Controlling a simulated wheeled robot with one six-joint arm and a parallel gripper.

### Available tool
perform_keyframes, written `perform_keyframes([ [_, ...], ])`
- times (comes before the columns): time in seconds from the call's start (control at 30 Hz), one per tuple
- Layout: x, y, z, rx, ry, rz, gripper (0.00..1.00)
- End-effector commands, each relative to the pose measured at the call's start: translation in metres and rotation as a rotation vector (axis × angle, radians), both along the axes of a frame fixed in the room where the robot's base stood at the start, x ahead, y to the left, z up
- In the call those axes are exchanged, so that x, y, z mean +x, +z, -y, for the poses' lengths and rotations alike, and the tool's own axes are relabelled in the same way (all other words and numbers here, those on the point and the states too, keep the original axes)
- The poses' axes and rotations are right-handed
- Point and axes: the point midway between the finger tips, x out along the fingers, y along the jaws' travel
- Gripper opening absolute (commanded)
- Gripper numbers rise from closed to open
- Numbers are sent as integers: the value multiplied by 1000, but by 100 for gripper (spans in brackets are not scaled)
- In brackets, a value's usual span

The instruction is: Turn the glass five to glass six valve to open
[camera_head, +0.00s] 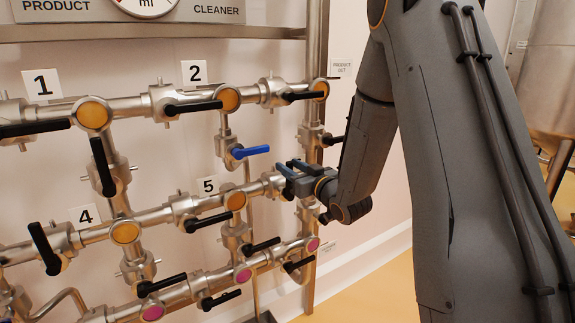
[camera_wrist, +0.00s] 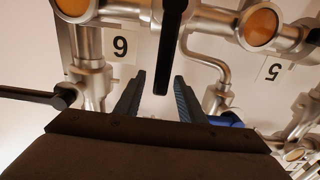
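The valve between glass five and glass six has a black lever (camera_wrist: 168,45). In the wrist view, it runs down across the pipe, its end between my two fingers, with gaps visible on both sides. My gripper (camera_wrist: 159,78) is open around the lever's end; contact cannot be seen. In the head view, my gripper (camera_head: 288,176) is at the right of the pipe, covering the lever and glass six. Glass five (camera_head: 236,200) is an orange disc left of it. The wrist view is upside down, with glass five (camera_wrist: 259,25) right and glass six (camera_wrist: 73,5) left.
A blue lever (camera_head: 250,152) is above left of my gripper. Black levers (camera_head: 196,222) (camera_head: 262,246) sit left and below. The steel frame post (camera_head: 317,60) stands close behind. Another black lever (camera_wrist: 35,95) is left in the wrist view.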

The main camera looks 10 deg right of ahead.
Motion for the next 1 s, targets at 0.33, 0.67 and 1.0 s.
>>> perform_keyframes([
  [0.33,4,0,-4,0,3,0,34],
  [0.67,4,0,-4,-1,4,0,0],
  [1.0,11,-1,9,28,-9,-10,0],
])
